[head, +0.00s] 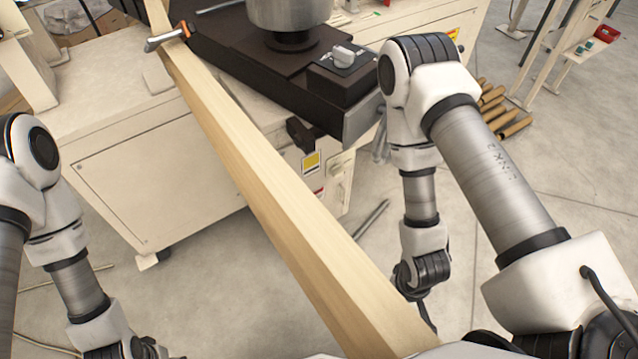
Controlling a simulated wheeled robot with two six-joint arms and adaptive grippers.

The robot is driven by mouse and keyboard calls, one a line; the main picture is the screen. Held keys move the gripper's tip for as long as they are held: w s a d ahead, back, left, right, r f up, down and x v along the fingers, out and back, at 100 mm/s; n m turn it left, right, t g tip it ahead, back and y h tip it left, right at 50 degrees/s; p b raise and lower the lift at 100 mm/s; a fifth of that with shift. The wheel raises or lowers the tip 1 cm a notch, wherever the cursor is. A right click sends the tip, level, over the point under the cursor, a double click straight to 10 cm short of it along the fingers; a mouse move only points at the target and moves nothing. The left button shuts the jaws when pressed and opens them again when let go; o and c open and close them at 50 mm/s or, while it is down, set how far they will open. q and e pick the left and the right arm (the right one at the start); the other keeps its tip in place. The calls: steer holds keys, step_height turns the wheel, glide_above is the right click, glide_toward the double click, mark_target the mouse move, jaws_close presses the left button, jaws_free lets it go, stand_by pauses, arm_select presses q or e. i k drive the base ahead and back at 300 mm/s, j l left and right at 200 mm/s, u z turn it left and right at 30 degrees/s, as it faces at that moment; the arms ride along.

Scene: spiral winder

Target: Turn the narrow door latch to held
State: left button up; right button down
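A cream machine cabinet (160,185) stands at left and centre. A narrow cream panel at its right end, below the dark bed, carries a small pale knob-like part (337,169); this may be the narrow door latch, but it is too small to read its position. My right gripper (424,308) hangs low, to the right of and nearer than that panel, apart from it; its fingers are dark and partly hidden. My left gripper (135,350) is at the bottom edge, mostly cut off. Neither shows clearly as open or shut, and I see nothing held.
A long wooden beam (270,190) runs diagonally across the view in front of the cabinet. A dark machine bed (270,75) carries a metal cylinder and a grey switch knob (343,55). Cardboard-coloured tubes (505,115) lie on the floor at right.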

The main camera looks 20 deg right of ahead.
mark_target(336, 170)
steer(key=l+u, duration=0.2)
steer(key=l, duration=1)
steer(key=l+u, duration=0.2)
steer(key=l, duration=1.05)
steer(key=l+u, duration=0.2)
steer(key=l, duration=1)
